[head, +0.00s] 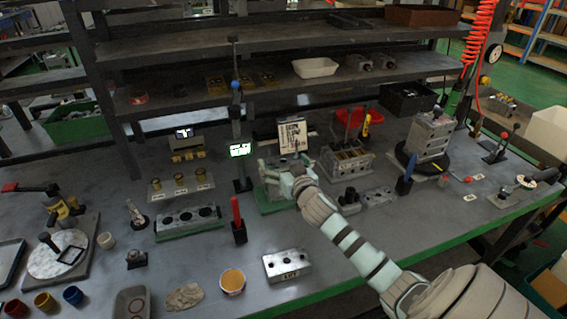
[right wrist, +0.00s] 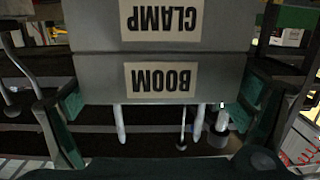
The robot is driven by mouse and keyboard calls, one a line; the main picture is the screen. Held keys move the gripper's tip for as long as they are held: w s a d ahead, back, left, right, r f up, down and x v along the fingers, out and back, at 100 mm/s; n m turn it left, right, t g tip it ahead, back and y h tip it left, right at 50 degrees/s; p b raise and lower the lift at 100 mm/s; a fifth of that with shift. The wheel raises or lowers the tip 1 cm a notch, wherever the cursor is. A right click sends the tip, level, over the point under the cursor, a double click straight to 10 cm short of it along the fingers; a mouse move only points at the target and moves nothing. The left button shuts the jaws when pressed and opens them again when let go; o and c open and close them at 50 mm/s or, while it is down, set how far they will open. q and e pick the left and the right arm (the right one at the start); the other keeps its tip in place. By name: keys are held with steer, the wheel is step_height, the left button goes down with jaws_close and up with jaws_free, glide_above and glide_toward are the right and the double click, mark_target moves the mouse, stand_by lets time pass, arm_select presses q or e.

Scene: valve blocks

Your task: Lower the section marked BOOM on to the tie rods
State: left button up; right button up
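The section marked BOOM (right wrist: 160,82) is a grey block whose label appears upside down in the right wrist view. It lies against the section marked CLAMP (right wrist: 160,20), with only a thin seam between them. Pale tie rods (right wrist: 119,122) stick out past the BOOM section's other face. My right gripper (right wrist: 160,98) has its green pads against both sides of the BOOM section and looks shut on it. In the head view the right gripper (head: 290,176) is at the stack on a green base, hiding much of it. My left gripper is not in view.
A text card (head: 293,135) stands behind the stack. A red-handled tool holder (head: 238,222) and a lit green display (head: 241,150) stand to the left. A holed block (head: 346,160) is close on the right.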

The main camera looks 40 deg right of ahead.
steer(key=shift+s, duration=0.15)
steer(key=v, duration=1.1)
steer(key=shift+s, duration=0.35)
steer(key=shift+a+r, duration=0.1)
steer(key=shift+a, duration=0.05)
